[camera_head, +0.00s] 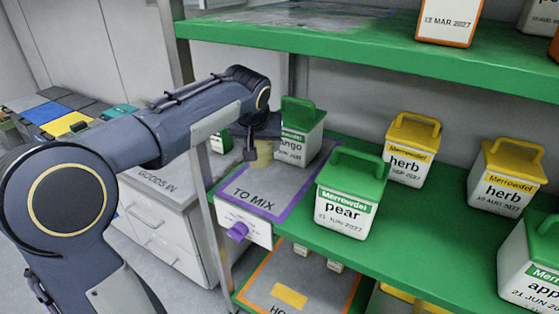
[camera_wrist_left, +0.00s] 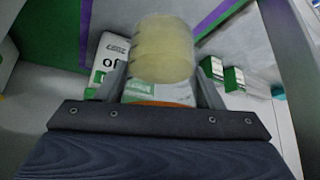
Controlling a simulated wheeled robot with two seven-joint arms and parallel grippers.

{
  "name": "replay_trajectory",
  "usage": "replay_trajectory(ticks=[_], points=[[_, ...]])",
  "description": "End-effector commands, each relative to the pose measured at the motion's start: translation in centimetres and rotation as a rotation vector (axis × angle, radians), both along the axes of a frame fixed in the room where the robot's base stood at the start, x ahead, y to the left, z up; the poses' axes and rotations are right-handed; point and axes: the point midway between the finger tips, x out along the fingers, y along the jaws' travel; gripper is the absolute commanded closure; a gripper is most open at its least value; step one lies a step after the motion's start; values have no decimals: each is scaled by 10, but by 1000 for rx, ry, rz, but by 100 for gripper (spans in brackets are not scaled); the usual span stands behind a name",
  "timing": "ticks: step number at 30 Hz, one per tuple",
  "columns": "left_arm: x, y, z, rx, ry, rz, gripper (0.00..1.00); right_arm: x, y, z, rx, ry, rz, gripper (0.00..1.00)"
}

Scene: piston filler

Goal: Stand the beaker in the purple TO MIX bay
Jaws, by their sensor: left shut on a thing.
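The beaker (camera_head: 263,153), pale yellow and translucent, is over the back left part of the purple-edged TO MIX bay (camera_head: 248,199). My left gripper (camera_head: 262,141) is shut on it. In the left wrist view the beaker (camera_wrist_left: 163,50) sits between the two fingers (camera_wrist_left: 162,85), and purple lines of the bay show on both sides. I cannot tell whether its base touches the bay floor. My right gripper is not in view.
A green-lidded mango tub (camera_head: 300,145) stands close behind and right of the beaker. A green-lidded pear tub (camera_head: 347,205) stands right of the bay. Yellow-lidded herb tubs (camera_head: 408,160) are farther right. The bay's front is clear. A green upper shelf (camera_head: 300,42) is overhead.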

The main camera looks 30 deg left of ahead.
Motion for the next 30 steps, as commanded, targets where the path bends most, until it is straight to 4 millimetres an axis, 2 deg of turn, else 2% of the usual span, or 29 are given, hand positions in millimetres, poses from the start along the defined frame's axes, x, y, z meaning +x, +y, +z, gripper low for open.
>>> replay_trajectory(ticks=[1, 6, 13, 18, 30], points=[[0, 0, -14, 1, 2, 0, 68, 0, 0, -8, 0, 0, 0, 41], [0, 0, -45, 0, 1, 1, 68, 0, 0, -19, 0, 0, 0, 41], [0, 0, -62, 1, 0, 1, 68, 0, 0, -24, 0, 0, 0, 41], [0, 0, -87, 1, 0, 1, 68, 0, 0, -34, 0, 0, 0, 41], [0, 0, -94, 0, -1, 0, 68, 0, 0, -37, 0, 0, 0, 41]])
